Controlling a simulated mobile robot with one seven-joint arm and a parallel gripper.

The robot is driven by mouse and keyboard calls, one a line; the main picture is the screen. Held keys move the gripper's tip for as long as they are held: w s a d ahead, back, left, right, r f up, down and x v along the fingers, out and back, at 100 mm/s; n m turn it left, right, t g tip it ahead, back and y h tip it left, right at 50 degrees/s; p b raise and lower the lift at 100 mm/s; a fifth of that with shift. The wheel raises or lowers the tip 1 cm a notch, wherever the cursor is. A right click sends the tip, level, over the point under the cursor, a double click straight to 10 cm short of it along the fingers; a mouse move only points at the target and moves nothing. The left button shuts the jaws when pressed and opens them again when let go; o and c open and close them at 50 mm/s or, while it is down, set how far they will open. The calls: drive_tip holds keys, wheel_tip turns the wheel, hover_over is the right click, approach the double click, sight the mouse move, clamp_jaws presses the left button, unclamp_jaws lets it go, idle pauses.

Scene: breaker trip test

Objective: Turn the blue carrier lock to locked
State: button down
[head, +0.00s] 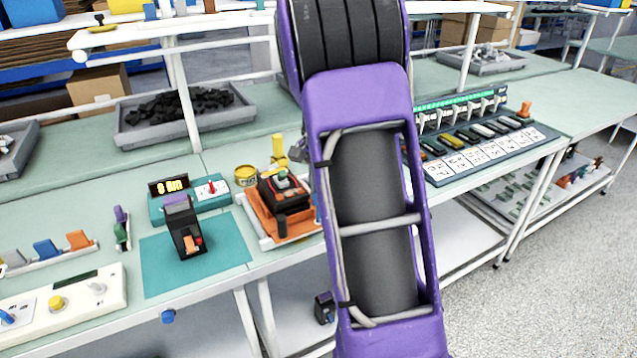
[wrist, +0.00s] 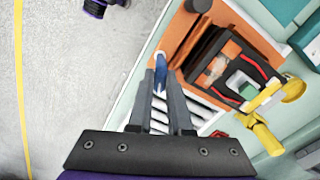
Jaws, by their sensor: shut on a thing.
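The blue carrier lock (wrist: 160,72) is a small blue handle at the edge of the orange carrier (wrist: 185,22) in the wrist view. My gripper (wrist: 162,88) is shut on it, with both fingertips close around its near end. The carrier holds a black breaker unit (wrist: 222,65) with a pale green part on top. In the head view the orange carrier (head: 262,212) sits on the bench just left of my arm. My arm hides the gripper there, and the lock cannot be made out clearly. I cannot tell the lock's exact angle against its marks.
A yellow clamp-like part (wrist: 262,132) stands beside the carrier. In the head view a black breaker (head: 185,228) stands on a teal mat (head: 150,265), near a teal meter box (head: 160,208). A panel with several switches (head: 480,135) lies right of my arm. Open floor is at right.

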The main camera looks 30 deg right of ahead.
drive_tip(key=m+p, duration=0.1)
drive_tip(key=m, duration=0.3)
drive_tip(key=shift+m, duration=0.4)
idle(0.4)
drive_tip(key=c, duration=0.8)
unclamp_jaws()
drive_tip(key=shift+c, duration=0.2)
drive_tip(key=shift+r, duration=0.1)
wheel_tip(320, 180, up, 17)
drive_tip(key=shift+r, duration=0.15)
